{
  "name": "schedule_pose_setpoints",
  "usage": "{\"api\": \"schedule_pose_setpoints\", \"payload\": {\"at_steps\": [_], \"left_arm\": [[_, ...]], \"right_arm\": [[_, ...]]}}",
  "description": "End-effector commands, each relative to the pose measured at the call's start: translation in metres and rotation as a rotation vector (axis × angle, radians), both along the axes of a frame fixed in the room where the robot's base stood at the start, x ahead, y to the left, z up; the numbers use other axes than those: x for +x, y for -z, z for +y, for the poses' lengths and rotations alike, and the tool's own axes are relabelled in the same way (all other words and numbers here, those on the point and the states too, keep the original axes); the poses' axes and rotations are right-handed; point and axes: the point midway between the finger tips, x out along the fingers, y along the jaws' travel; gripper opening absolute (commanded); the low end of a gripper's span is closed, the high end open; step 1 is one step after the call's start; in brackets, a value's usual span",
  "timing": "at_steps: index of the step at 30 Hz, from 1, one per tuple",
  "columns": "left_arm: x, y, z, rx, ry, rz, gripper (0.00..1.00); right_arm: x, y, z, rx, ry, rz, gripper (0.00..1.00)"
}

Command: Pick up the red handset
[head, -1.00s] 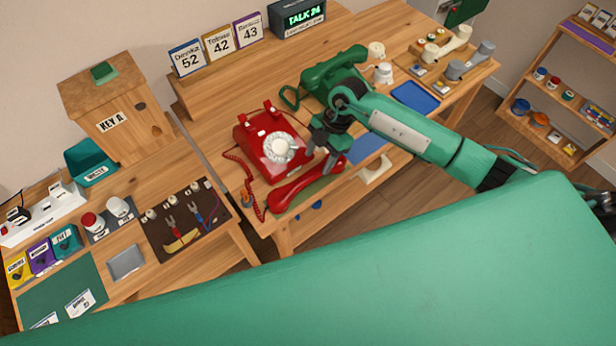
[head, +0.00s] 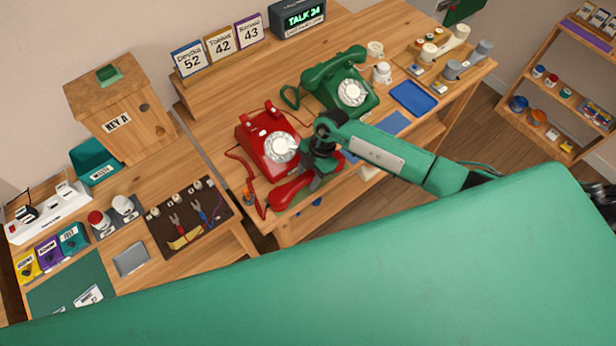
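The red handset (head: 286,193) lies off the hook, in front of the red dial phone (head: 267,149) near the desk's front edge. Its coiled red cord (head: 252,190) runs along the phone's left side. My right gripper (head: 316,178) points down over the handset's middle and right part, hiding some of it. I cannot tell whether its fingers are open or shut, or touching the handset. My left gripper is not in view.
A green dial phone (head: 341,86) with its handset on stands behind my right arm. A blue tray (head: 413,98) lies to its right. A wooden box marked KEY A (head: 120,112) and a tool board (head: 187,217) are at the left.

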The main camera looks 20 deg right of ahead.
Motion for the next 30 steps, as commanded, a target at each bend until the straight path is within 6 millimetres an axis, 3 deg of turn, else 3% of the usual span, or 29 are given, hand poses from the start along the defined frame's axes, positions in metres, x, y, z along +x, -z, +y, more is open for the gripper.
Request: {"api": "schedule_pose_setpoints", "payload": {"at_steps": [1, 6, 7, 20, 26, 30], "left_arm": [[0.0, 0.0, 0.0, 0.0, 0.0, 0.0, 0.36], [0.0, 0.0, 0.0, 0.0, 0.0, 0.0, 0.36], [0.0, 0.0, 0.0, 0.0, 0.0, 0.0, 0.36], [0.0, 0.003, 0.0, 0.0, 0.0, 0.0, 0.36], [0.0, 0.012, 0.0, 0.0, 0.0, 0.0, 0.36], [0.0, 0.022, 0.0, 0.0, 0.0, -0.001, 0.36]], "right_arm": [[0.0, 0.0, 0.0, 0.0, 0.0, 0.0, 0.35], [0.0, 0.0, 0.0, 0.0, 0.0, 0.0, 0.02], [0.0, 0.0, 0.0, 0.0, 0.0, 0.0, 0.0], [0.002, -0.011, 0.0, 0.001, 0.001, -0.004, 0.0], [0.002, -0.048, 0.0, 0.002, -0.001, -0.008, 0.0], [0.002, -0.091, -0.001, 0.001, -0.003, -0.01, 0.0]]}}
